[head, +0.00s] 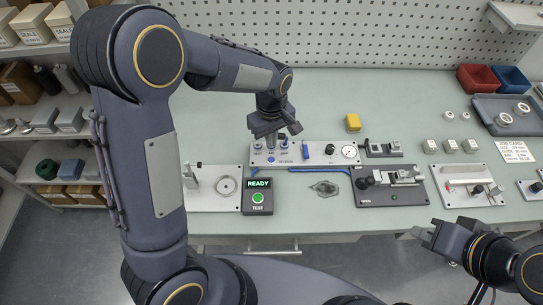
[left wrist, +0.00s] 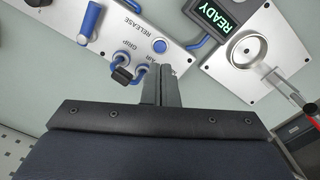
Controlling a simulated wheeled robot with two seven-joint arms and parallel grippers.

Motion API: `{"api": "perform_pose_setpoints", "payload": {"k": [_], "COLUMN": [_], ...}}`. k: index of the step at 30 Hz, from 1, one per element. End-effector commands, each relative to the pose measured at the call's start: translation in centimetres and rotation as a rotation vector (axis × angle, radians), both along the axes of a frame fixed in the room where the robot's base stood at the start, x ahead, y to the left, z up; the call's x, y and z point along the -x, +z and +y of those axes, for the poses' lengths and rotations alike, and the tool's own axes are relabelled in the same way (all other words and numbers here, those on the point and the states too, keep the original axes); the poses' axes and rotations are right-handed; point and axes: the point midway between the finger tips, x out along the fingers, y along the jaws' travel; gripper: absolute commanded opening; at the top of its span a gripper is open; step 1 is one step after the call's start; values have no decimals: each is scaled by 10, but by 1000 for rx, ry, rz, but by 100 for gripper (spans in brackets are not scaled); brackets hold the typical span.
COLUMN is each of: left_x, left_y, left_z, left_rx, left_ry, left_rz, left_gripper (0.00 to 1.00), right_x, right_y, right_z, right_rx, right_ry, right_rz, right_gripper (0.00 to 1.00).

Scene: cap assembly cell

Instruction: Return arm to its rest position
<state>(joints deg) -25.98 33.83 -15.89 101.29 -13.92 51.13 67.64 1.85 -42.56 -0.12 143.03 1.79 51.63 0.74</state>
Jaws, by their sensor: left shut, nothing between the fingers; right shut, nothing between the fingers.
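My left arm (head: 150,130) reaches up and across to the bench. Its left gripper (head: 272,140) is above the panel with blue-trimmed valves. In the left wrist view, the left gripper's fingers (left wrist: 161,72) are together with nothing between them, beside the knobs labelled GRIP and AIR. I cannot tell from the views whether they touch the panel. My right gripper (head: 422,234) is shut and empty, low at the right, near the bench's front edge.
The valve panel (head: 320,153) lies on the bench (head: 320,105). A READY/TEST box (head: 257,197), a plate with a round seat (head: 200,202) and a dark clamp fixture (head: 400,195) stand near the front. Red (head: 478,78) and blue (head: 511,79) bins are at the back right.

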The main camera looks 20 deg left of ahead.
Motion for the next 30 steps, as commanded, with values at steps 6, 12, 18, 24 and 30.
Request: {"api": "perform_pose_setpoints", "payload": {"k": [6, 12, 18, 24, 30], "left_x": [0, 1, 23, 83, 150], "left_y": [-1, 1, 35, 88, 118], "left_z": [0, 1, 23, 57, 76], "left_rx": [0, 4, 95, 230, 263], "left_ry": [0, -1, -58, -216, -400], "left_rz": [0, -1, -41, -178, -370], "left_gripper": [0, 0, 0, 0, 0], "right_x": [0, 0, 0, 0, 0], "right_y": [-1, -1, -1, -1, -1], "right_z": [0, 0, 0, 0, 0], "right_rx": [0, 0, 0, 0, 0], "right_ry": [0, 0, 0, 0, 0], "right_rz": [0, 0, 0, 0, 0], "right_gripper": [0, 0, 0, 0, 0]}}
